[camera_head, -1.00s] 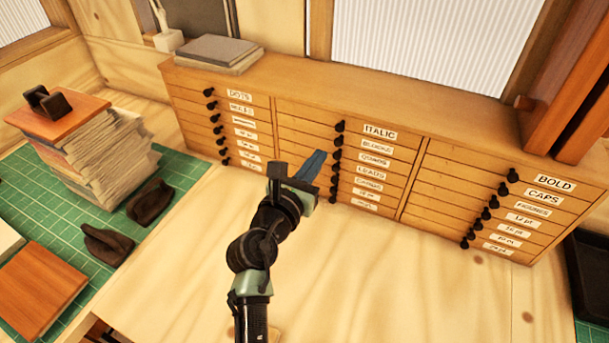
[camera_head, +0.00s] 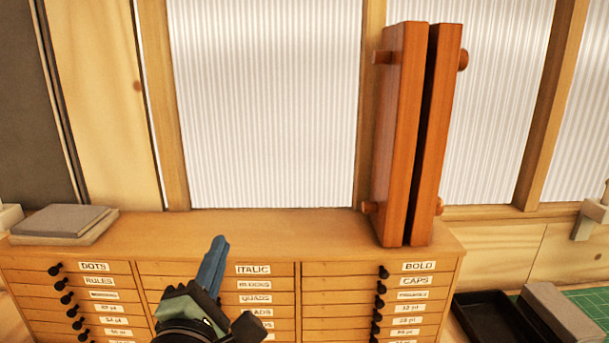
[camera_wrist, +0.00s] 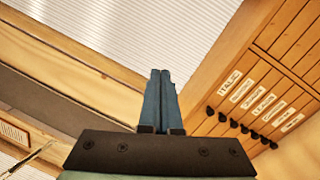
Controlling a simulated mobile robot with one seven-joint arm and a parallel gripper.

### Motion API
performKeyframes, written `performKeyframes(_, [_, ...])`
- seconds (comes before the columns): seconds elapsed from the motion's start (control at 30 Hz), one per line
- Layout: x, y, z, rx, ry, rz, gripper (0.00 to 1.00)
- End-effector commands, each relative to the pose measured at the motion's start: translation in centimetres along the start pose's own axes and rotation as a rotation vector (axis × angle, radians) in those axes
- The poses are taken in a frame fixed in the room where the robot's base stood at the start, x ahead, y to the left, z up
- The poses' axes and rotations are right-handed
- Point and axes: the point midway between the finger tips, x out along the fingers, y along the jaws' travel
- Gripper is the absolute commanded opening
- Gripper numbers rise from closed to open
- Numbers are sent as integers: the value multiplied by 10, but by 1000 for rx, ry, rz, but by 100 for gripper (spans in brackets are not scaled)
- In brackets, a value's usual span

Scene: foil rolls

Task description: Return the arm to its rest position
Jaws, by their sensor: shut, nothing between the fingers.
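My gripper (camera_head: 217,262) stands in front of the wooden drawer cabinet in the head view, with its blue fingers pointing up. The fingers overlap the cabinet front, left of the ITALIC label. In the wrist view the two blue fingers of my gripper (camera_wrist: 159,85) lie side by side, closed together with nothing between them. The lower part of my arm is cut off by the bottom edge of the head view.
The drawer cabinet (camera_head: 200,230) has several labelled drawers with black knobs. On its top stand an upright reddish wooden press (camera_head: 402,140) and a grey stack (camera_head: 62,221). A black tray (camera_head: 492,318) lies at the right. Windows are behind.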

Motion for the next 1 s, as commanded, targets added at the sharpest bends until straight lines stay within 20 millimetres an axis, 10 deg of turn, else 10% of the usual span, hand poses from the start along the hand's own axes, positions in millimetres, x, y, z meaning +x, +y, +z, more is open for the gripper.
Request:
performKeyframes(0.23, [-18, 94, 111, 873, -6, 271, 0])
performKeyframes(0.5, [-83, 180, 198, 1609, 250, 565, 0])
performKeyframes(1.0, [-119, 210, 223, 1866, 438, 649, 0])
